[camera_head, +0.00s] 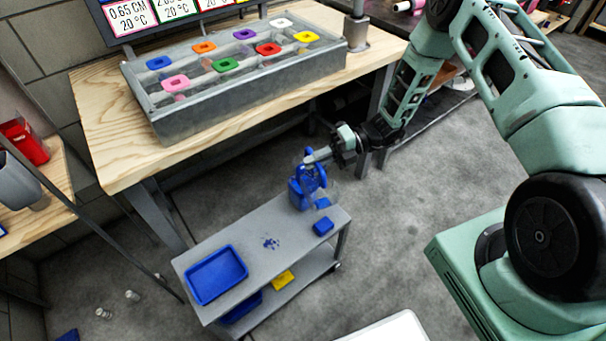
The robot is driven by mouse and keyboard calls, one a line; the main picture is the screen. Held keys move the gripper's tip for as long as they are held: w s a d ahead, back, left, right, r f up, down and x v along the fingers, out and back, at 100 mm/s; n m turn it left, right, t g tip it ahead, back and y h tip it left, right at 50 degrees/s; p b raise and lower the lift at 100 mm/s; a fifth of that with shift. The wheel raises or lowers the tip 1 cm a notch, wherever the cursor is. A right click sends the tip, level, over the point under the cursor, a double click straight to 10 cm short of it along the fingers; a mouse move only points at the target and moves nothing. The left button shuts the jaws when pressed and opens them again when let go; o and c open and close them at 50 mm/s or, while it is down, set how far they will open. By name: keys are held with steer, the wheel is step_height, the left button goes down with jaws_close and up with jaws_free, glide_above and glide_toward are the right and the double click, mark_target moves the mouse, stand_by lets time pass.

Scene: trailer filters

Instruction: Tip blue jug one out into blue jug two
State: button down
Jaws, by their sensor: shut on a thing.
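My gripper (313,157) reaches in from the right over the far right end of a small grey cart. It is shut on a blue jug (314,171), seemingly at its upper part. A second blue shape, seemingly the other blue jug (297,195), is close below and to the left, on the cart top. The two overlap in this view, so their outlines are hard to part. I cannot tell which is jug one, whether they touch, or what is inside them. A clear patch shows just right of them.
The grey cart top (240,250) holds a blue tray (216,274), small dark blue bits (270,243) and a blue block (323,227). A yellow item (283,281) is on its lower shelf. A wooden bench (100,125) with a metal bin (200,118) of coloured-lidded containers stands behind.

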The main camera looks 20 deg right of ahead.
mark_target(308, 147)
steer(key=shift+w+r+m+g+p, duration=0.35)
steer(key=shift+w+m, duration=0.25)
steer(key=shift+w, duration=0.15)
steer(key=shift+w+r+m, duration=0.15)
steer(key=shift+w+m, duration=0.15)
steer(key=shift+w, duration=0.05)
steer(key=shift+w+a+r+m, duration=0.1)
steer(key=shift+w+m, duration=0.2)
steer(key=shift+w, duration=0.2)
steer(key=shift+w+r+m, duration=0.15)
steer(key=shift+w+m, duration=0.25)
steer(key=shift+w, duration=0.15)
steer(key=shift+w+m+g, duration=0.45)
steer(key=shift+w+m, duration=0.25)
steer(key=shift+w, duration=0.3)
steer(key=shift+w+a+f+m+g+b, duration=0.1)
steer(key=shift+w+m+g+b, duration=0.15)
steer(key=shift+w+m+b, duration=0.65)
steer(key=shift+w+a+f+m+g+b, duration=0.1)
steer(key=shift+w+m+g+b, duration=0.15)
steer(key=shift+w+m+b, duration=0.65)
stand_by(0.4)
steer(key=shift+w+n, duration=0.2)
steer(key=shift+n, duration=0.1)
stand_by(0.4)
steer(key=s+n+p, duration=0.2)
steer(key=s+t+p, duration=0.1)
steer(key=shift+s+d+r+n, duration=0.15)
steer(key=shift+s+r+n, duration=0.15)
steer(key=shift+s+n, duration=0.1)
